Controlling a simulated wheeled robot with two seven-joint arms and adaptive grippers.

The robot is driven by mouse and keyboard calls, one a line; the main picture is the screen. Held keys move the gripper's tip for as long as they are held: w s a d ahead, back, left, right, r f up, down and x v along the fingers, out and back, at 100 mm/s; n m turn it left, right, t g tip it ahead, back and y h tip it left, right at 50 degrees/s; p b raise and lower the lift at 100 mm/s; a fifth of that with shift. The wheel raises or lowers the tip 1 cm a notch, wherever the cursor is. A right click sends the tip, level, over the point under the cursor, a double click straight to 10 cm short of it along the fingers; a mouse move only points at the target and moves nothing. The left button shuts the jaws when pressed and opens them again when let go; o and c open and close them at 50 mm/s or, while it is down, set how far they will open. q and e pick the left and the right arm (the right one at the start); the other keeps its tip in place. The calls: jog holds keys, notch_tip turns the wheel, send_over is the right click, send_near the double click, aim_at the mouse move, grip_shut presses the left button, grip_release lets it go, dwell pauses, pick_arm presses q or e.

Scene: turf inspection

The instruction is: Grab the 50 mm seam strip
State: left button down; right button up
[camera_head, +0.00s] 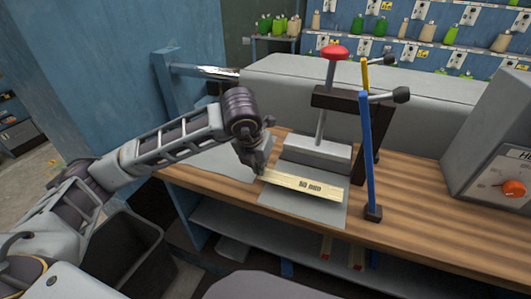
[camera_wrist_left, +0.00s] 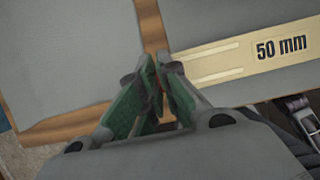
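The 50 mm seam strip (camera_head: 290,182) is a long, flat, cream-coloured piece marked "50 mm". It lies across the grey plate at the front of the bench, below the press. In the left wrist view the strip (camera_wrist_left: 225,62) runs off to the right, its left end partly hidden behind a finger. My left gripper (camera_head: 260,172) is at the strip's left end. In the left wrist view its green-padded fingers (camera_wrist_left: 157,62) are almost together at the tips, with no strip visible between them. My right gripper is not in view.
A press with a red knob (camera_head: 334,52) stands behind the strip, with a blue lever (camera_head: 367,150) and a yellow lever (camera_head: 365,73) to its right. A grey box with an orange dial (camera_head: 513,188) is at far right. Bare wooden bench (camera_head: 420,200) lies between.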

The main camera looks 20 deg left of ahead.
pick_arm(q)
jog(key=shift+s+a, duration=0.1)
jog(key=shift+s, duration=3.05)
